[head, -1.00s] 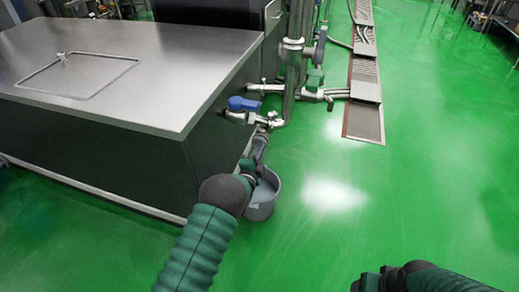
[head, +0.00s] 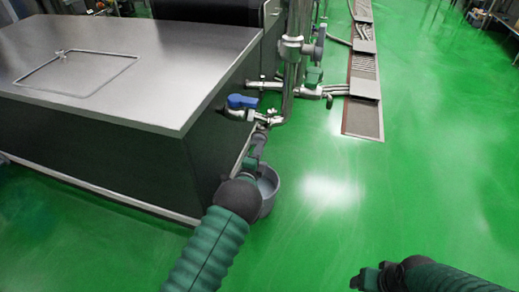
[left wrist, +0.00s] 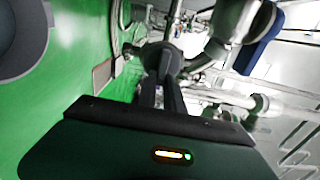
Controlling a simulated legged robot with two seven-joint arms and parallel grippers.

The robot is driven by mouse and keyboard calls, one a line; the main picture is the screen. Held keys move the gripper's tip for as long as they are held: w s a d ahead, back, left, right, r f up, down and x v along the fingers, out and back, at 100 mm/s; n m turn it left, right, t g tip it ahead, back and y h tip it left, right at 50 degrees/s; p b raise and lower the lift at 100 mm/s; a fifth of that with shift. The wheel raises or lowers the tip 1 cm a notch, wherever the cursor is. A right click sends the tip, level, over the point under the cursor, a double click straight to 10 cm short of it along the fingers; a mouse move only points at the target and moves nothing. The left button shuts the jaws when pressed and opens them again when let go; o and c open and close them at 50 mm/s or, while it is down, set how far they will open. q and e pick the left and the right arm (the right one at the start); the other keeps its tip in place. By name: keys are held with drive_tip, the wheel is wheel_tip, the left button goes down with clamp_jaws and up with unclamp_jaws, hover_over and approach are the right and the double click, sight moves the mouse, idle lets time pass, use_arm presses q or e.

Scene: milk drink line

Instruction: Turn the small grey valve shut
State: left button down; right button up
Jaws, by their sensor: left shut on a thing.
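The small grey valve (left wrist: 161,58) shows in the left wrist view as a dark, rounded handle just beyond my fingertips, near the metal pipework. My left gripper (head: 260,137) reaches down to it beside the tank's near right corner. In the left wrist view its two dark fingers (left wrist: 160,92) are close together and shut on the valve handle. In the head view the gripper and wrist hide most of the handle, so its exact angle is unclear. My right gripper (head: 368,277) hangs over the floor at the lower right, away from the valve; its jaw gap is unclear.
A larger valve with a blue handle (head: 242,102) sits just above and left. A grey bucket (head: 268,188) stands below, partly behind my left wrist. The steel tank (head: 100,75) fills the left. Vertical pipes (head: 290,75) stand behind. Green floor at right is clear.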

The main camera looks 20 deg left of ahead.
use_arm(q)
drive_tip(key=c, duration=1.5)
unclamp_jaws()
drive_tip(key=shift+s+d+f, duration=0.1)
drive_tip(key=shift+d+f, duration=0.1)
drive_tip(key=shift+f, duration=0.15)
drive_tip(key=shift+o, duration=0.2)
drive_tip(key=shift+r, duration=0.15)
drive_tip(key=s+p, duration=0.7)
drive_tip(key=s, duration=0.9)
drive_tip(key=shift+s+a, duration=0.35)
drive_tip(key=shift+s, duration=0.05)
drive_tip(key=shift+w, duration=0.1)
